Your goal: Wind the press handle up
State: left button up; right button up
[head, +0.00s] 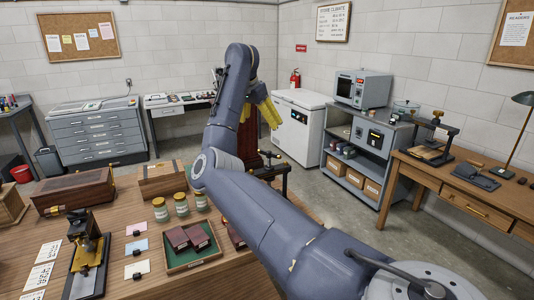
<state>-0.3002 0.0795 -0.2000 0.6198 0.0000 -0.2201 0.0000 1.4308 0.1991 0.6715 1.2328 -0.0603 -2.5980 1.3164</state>
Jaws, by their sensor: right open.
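A dark press-like frame (284,181) with a short crossbar at its top stands at the far right edge of the near wooden table. My right arm hides much of it, and I cannot tell how its handle is turned. My right gripper (261,116) has yellow fingers and is open and empty. It is raised in the middle of the view, above and beyond the crossbar, apart from it as far as I can see. My left gripper is not in view.
On the near table (215,284) are a green tray (190,262) with dark red boxes, several jars (181,205), wooden boxes (73,192) and a brass-and-black instrument (88,250). Another black device (437,138) stands on the right desk (455,190). Open floor lies between.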

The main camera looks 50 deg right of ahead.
aim_at(269, 152)
jog(key=x, duration=1.5)
jog(key=shift+d+f, duration=0.15)
jog(key=shift+f, duration=0.15)
jog(key=c, duration=1.1)
